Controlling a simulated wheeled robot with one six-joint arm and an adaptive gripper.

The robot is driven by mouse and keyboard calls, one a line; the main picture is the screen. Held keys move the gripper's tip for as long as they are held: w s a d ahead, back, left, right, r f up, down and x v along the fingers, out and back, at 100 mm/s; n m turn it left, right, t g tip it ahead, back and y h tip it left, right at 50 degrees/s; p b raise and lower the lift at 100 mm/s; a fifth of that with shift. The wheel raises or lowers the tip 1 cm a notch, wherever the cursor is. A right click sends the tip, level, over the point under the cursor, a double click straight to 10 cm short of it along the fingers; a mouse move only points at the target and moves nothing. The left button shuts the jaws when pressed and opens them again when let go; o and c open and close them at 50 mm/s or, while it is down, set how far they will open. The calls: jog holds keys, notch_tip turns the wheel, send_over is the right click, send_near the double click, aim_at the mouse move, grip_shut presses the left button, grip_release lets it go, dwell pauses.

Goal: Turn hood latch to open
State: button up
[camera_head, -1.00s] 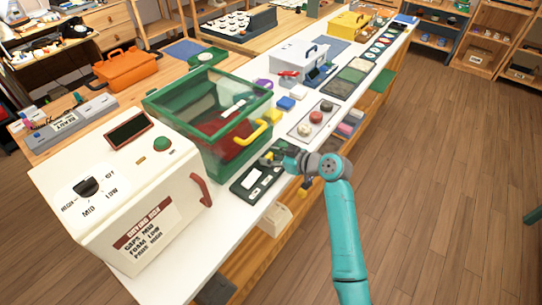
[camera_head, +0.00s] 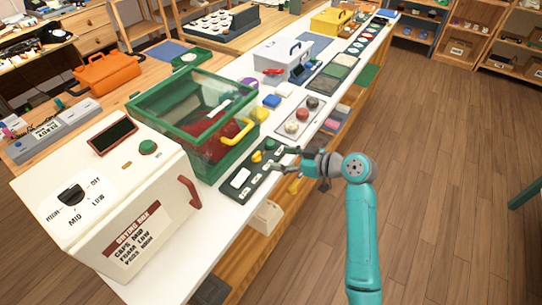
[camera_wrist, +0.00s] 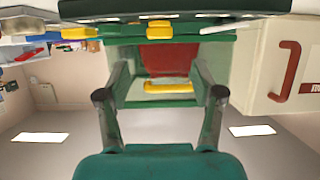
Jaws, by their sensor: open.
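A clear hood with a green frame (camera_head: 160,110) stands on the white table, with a yellow handle (camera_head: 236,131) on its front. In the wrist view the hood's green frame (camera_wrist: 125,88), its red inside and the yellow handle (camera_wrist: 168,87) lie between my fingers. A yellow piece (camera_wrist: 160,29) shows above them; I cannot tell if it is the latch. In the head view a dark panel (camera_head: 250,193) before the hood carries a yellow piece (camera_head: 257,157) and a green knob (camera_head: 270,144). My gripper (camera_head: 280,160) is open and empty by the panel's right edge.
A button panel (camera_head: 296,137) and a grey box (camera_head: 280,58) with a red lever lie farther along the table. The wooden floor at right is clear.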

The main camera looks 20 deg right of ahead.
jog(key=shift+v, duration=1.15)
jog(key=s+a+f+m+t+h, duration=0.1)
jog(key=s+a+f+m+h, duration=0.25)
jog(key=s+f, duration=0.6)
jog(key=s+a+f+m+t+h, duration=0.15)
jog(key=s+f+m+h, duration=0.35)
jog(key=s, duration=0.7)
jog(key=s+r, duration=0.5)
jog(key=s, duration=0.6)
jog(key=s+a+r+n+t, duration=0.1)
jog(key=s+r, duration=0.5)
jog(key=s, duration=0.6)
jog(key=shift+a+r, duration=0.2)
jog(key=shift+a, duration=0.15)
jog(key=shift+s+t+y, duration=0.1)
jog(key=shift+t+y, duration=0.15)
